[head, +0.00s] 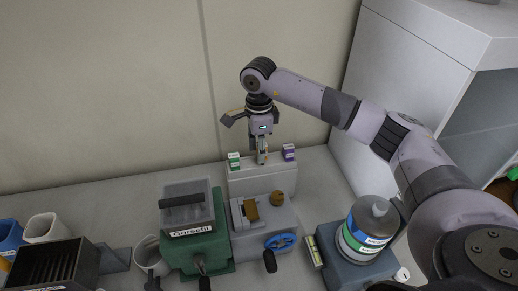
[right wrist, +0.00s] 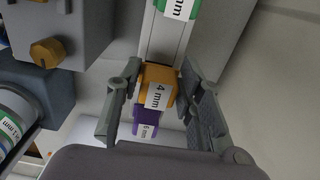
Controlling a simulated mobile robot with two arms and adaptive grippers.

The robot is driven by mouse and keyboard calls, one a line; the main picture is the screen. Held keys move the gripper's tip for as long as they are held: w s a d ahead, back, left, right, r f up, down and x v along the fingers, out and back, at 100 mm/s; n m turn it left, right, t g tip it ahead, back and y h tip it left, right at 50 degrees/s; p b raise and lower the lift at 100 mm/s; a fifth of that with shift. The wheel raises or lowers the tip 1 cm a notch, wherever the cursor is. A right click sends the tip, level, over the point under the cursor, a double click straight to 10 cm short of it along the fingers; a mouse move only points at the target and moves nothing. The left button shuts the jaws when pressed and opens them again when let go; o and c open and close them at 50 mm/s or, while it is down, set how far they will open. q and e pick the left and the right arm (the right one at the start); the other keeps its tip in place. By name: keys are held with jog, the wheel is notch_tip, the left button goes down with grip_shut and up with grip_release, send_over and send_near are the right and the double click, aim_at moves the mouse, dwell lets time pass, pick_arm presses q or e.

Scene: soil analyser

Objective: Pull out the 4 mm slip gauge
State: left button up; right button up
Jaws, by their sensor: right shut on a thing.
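The 4 mm slip gauge is an orange block with a white "4 mm" label (right wrist: 158,94) in the right wrist view. My right gripper (head: 262,158) points down over the grey rack (head: 262,184) in the head view. Its two fingers (right wrist: 158,76) are shut on the orange gauge, one on each side. In the head view the fingers mostly hide the gauge. I cannot tell whether its lower end is still in the rack. A green gauge (head: 234,160) stands to the left and a purple gauge (head: 288,152) to the right. My left gripper is not in view.
In front of the rack is a grey machine with a blue handwheel (head: 281,242) and a brass knob (head: 277,198). A green unit labelled Gorsefil (head: 190,232) is on its left. A labelled bottle (head: 368,228) stands at right. The wall (head: 110,85) is close behind the rack.

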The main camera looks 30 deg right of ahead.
jog(key=shift+r+p, duration=1.15)
jog(key=shift+r, duration=1.2)
